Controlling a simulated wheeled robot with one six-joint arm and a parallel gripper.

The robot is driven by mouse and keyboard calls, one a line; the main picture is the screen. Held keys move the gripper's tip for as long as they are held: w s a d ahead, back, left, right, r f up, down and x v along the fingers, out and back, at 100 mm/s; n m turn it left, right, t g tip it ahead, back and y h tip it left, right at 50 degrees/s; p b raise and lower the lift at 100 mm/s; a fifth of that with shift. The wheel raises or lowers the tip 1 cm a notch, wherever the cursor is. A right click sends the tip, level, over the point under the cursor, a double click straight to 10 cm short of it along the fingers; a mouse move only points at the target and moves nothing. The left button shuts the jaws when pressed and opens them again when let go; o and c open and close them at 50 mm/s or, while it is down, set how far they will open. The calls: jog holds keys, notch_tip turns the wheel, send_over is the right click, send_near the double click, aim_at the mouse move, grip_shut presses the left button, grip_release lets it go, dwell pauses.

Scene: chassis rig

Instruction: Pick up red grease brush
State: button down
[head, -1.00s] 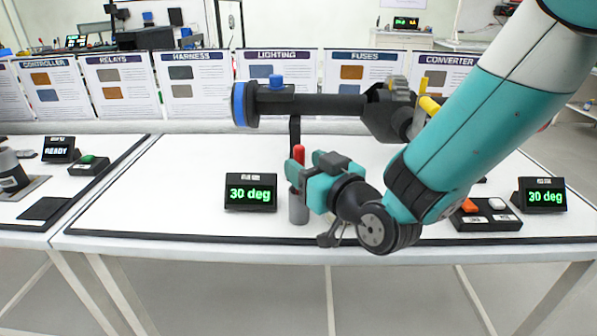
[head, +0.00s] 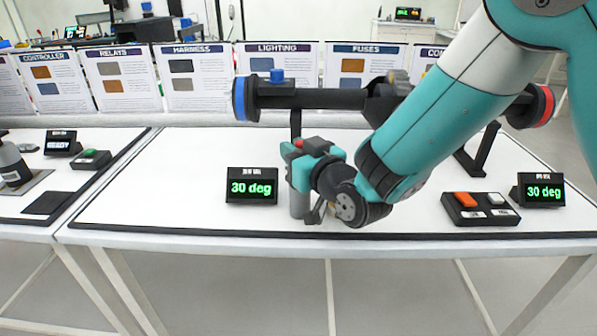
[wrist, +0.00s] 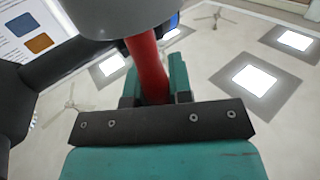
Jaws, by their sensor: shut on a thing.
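The red grease brush (wrist: 150,70) shows in the wrist view as a red handle running between the teal fingers of my gripper (wrist: 158,85). Its far end meets a grey cylinder (wrist: 115,15), and I cannot tell whether it still sits inside. In the head view only a bit of red (head: 298,143) shows at my gripper (head: 302,154), which is shut on the brush handle. The grey cylinder (head: 298,203) stands upright on the white table below the gripper, partly hidden by it. The brush's bristle end is hidden.
A dark axle (head: 325,98) with blue and red ends spans just above and behind my gripper on black stands. A "30 deg" display (head: 252,187) stands close left. A button box (head: 479,208) and another display (head: 541,191) are at right.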

jog(key=shift+r, duration=0.15)
notch_tip(320, 180, up, 20)
jog(key=p, duration=0.2)
jog(key=shift+p, duration=0.35)
jog(key=shift+f, duration=0.25)
dwell(1.9)
